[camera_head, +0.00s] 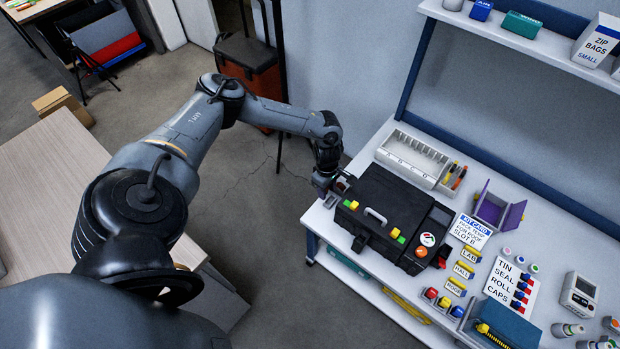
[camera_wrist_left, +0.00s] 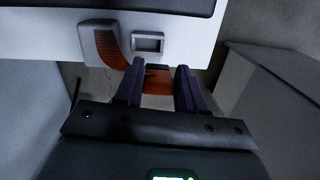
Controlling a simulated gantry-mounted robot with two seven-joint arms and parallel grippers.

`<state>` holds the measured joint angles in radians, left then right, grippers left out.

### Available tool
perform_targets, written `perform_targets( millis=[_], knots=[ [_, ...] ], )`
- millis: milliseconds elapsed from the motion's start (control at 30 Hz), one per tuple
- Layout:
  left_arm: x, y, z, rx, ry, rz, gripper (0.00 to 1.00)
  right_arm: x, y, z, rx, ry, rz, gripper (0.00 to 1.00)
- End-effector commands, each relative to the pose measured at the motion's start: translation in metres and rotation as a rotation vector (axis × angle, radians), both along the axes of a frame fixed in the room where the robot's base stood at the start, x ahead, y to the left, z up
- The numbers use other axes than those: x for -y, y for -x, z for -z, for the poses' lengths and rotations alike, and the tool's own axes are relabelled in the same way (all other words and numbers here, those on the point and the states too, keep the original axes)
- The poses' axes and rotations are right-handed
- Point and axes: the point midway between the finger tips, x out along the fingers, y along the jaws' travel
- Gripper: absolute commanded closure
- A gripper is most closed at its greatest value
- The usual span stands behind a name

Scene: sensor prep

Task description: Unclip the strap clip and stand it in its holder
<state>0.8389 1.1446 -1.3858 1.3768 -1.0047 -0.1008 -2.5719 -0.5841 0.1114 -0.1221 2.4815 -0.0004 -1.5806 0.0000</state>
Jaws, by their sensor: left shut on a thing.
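An orange strap (camera_wrist_left: 108,45) curves over a grey block at the edge, left of the fingers. A grey frame with a square opening, which looks like the holder (camera_wrist_left: 148,34), is just beyond the fingertips. My right gripper is out of view.
A white compartment tray (camera_head: 412,155) stands behind the case. A kit card (camera_head: 470,230), a purple holder (camera_head: 497,208) and several labelled blocks lie to its right. A shelf (camera_head: 530,45) overhangs the back. Open floor (camera_head: 250,200) lies left of the table.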

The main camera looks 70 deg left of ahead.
Motion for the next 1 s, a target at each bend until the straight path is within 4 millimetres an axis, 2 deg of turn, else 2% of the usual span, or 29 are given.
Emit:
perform_targets(
  millis=[100, 200, 700, 1000],
  knots=[
    [0.004, -0.012, -0.009, 0.009, 0.016, 0.003, 1.0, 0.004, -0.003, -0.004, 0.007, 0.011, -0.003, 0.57],
    [0.004, -0.015, -0.011, 0.011, 0.028, 0.003, 1.0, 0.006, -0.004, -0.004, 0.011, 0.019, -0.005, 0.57],
    [0.003, -0.016, 0.02, 0.013, 0.038, 0.002, 1.0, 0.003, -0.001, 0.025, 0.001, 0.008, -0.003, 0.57],
    [0.003, -0.016, 0.024, 0.014, 0.038, 0.002, 1.0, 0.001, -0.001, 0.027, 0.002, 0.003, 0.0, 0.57]
  ],
)
